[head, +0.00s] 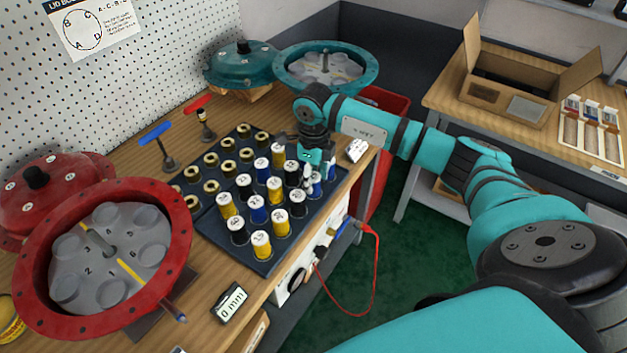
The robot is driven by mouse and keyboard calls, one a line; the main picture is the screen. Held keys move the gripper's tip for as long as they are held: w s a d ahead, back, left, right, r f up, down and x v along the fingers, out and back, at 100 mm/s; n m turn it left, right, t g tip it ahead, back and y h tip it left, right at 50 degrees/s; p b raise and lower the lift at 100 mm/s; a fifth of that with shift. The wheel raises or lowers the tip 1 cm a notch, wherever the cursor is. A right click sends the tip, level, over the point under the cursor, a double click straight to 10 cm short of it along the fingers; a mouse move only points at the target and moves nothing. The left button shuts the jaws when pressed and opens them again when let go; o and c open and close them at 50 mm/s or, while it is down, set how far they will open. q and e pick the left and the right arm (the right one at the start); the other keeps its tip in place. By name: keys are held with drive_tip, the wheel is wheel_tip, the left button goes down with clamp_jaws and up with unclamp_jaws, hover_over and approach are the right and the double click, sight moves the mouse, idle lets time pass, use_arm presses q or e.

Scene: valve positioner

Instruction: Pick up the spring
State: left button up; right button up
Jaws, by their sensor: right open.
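Several springs, seen as yellow, blue and black cylinders with white marked tops, stand upright in a dark tray (208,226) on the wooden bench. A yellow spring (262,245) and a black spring (238,231) are at the tray's near end. My right gripper (308,178) is over the tray's far right part, pointing down close to the springs there. It is open. Its fingers and arm partly hide those springs, and I cannot tell whether it touches one. My left gripper is not in view.
A red round housing (180,240) stands at the left, with a red lid (60,190) behind it. A teal housing (362,75) and teal lid (240,62) are at the back. Blue (158,135) and red (200,104) T-handled tools stand behind the tray. A 0 mm gauge (230,302) lies in front.

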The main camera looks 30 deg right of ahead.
drive_tip(key=shift+f, duration=0.95)
clamp_jaws()
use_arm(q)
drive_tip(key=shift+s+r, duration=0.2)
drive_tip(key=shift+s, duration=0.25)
use_arm(e)
drive_tip(key=shift+r, duration=0.15)
